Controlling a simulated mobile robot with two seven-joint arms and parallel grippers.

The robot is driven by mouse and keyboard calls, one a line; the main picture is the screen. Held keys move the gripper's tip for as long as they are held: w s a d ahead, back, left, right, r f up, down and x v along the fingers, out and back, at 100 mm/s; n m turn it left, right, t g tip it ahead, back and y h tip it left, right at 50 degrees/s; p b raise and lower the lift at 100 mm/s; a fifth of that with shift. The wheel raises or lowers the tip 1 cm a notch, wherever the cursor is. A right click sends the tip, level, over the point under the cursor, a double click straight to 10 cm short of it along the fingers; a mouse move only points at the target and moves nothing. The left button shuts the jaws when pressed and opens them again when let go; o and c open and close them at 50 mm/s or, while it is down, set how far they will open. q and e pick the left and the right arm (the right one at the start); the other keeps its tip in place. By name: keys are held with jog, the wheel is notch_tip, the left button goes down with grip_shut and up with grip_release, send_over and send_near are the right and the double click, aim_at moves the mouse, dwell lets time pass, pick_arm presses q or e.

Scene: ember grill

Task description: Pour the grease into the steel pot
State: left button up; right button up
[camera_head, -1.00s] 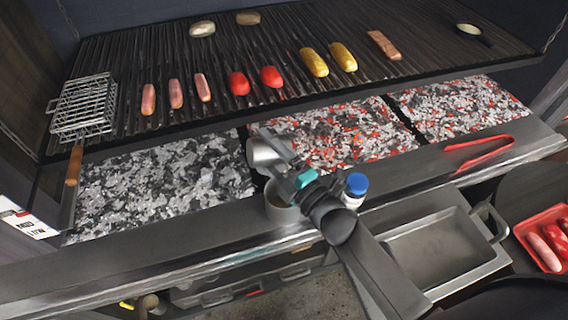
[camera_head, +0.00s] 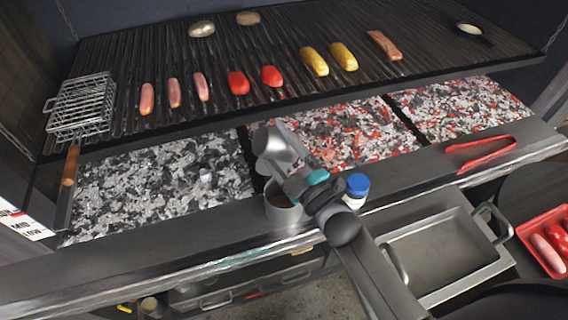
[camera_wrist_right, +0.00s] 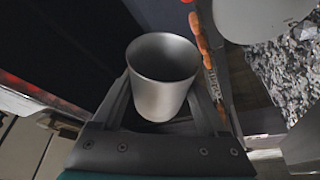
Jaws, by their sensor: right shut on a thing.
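My right gripper (camera_head: 289,158) is shut on a small steel cup (camera_head: 273,144). The cup is held tilted above the grill's front ledge, just over and behind the steel pot. In the right wrist view the cup (camera_wrist_right: 163,96) sits between the two fingers with its open mouth showing; its inside is dark and I cannot tell what is in it. The grey steel pot (camera_head: 284,215) stands on the ledge below the gripper, partly hidden by it, with something brown inside. I cannot see any stream of grease. My left gripper is not in view.
A white bottle with a blue cap (camera_head: 357,186) stands close right of the gripper. Glowing coals (camera_head: 350,130) lie behind the ledge, under the grate (camera_head: 330,25) with food. Red tongs (camera_head: 480,154) and a steel tray (camera_head: 440,262) are to the right.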

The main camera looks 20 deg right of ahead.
jog(key=shift+d+r+m+t+h+b, duration=0.1)
jog(key=shift+d+m+t+h+b, duration=0.3)
jog(key=shift+m, duration=0.8)
jog(key=shift+d+r+m+t+h+b, duration=0.1)
jog(key=shift+d+m+t+h+b, duration=0.3)
jog(key=shift+m, duration=0.8)
jog(key=shift+d, duration=0.1)
jog(key=n, duration=0.1)
jog(key=a+n+g+y+p, duration=0.1)
jog(key=n, duration=0.1)
jog(key=a+n+p, duration=0.1)
jog(key=n, duration=0.1)
jog(key=shift+g+y, duration=0.3)
jog(key=shift+f, duration=0.25)
